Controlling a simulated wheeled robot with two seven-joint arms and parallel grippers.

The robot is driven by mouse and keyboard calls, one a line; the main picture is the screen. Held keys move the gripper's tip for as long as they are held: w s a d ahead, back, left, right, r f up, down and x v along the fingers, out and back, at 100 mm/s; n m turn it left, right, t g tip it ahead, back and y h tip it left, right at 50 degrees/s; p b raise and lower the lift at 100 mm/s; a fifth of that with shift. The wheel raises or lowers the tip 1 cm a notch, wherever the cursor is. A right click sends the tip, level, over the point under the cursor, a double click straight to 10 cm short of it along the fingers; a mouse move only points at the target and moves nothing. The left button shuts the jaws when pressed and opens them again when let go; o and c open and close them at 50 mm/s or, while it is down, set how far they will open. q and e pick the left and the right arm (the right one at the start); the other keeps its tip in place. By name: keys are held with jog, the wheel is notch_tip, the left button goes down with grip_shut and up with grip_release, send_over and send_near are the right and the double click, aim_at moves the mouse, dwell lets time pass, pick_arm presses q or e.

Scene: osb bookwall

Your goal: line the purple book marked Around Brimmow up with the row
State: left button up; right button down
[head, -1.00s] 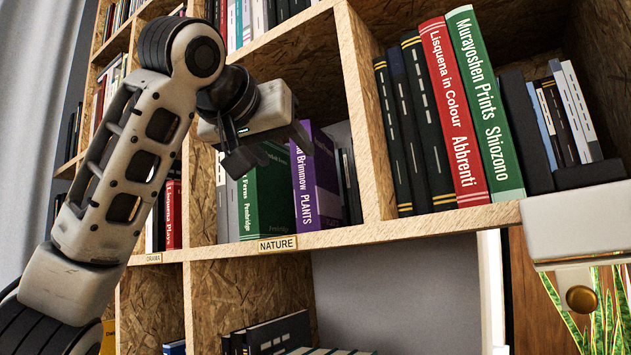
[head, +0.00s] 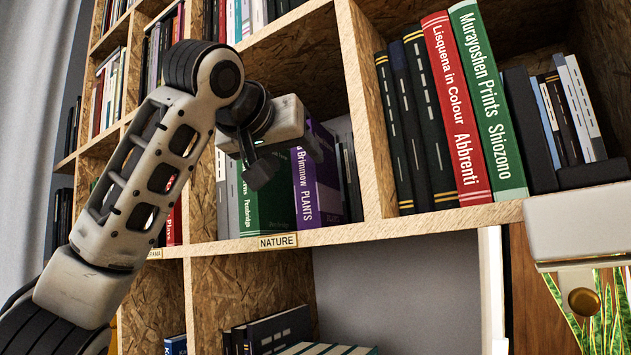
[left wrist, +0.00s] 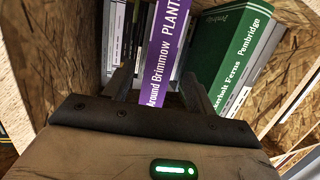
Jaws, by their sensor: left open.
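The purple book (head: 308,188) marked Brimmow and PLANTS stands upright on the NATURE shelf, right of a green book (head: 270,200). In the left wrist view the purple book (left wrist: 166,50) reads Around Brimmow, and the green book (left wrist: 232,55) is to its right. My left gripper (head: 287,163) is in front of the books and hides the top of the purple spine. In the left wrist view the open fingers (left wrist: 160,92) lie on either side of the purple spine. I cannot tell whether they touch it. My right gripper is not in view.
A wooden divider (head: 366,110) stands right of the purple book, with thin grey books (head: 348,180) between. Beyond it are dark books, a red book (head: 455,110) and another green book (head: 488,100). The NATURE label (head: 278,241) is on the shelf edge. The compartment below has free room.

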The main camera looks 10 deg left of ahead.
aim_at(303, 167)
pick_arm(q)
jog(key=shift+x, duration=2.85)
jog(key=c, duration=1)
jog(key=shift+r, duration=0.15)
jog(key=shift+c, duration=0.9)
jog(key=shift+s+a, duration=0.1)
jog(key=shift+s, duration=0.25)
jog(key=shift+f+b+v, duration=0.25)
jog(key=shift+b+v, duration=0.7)
jog(key=shift+v, duration=0.25)
jog(key=shift+s+f, duration=0.1)
jog(key=o, duration=1.3)
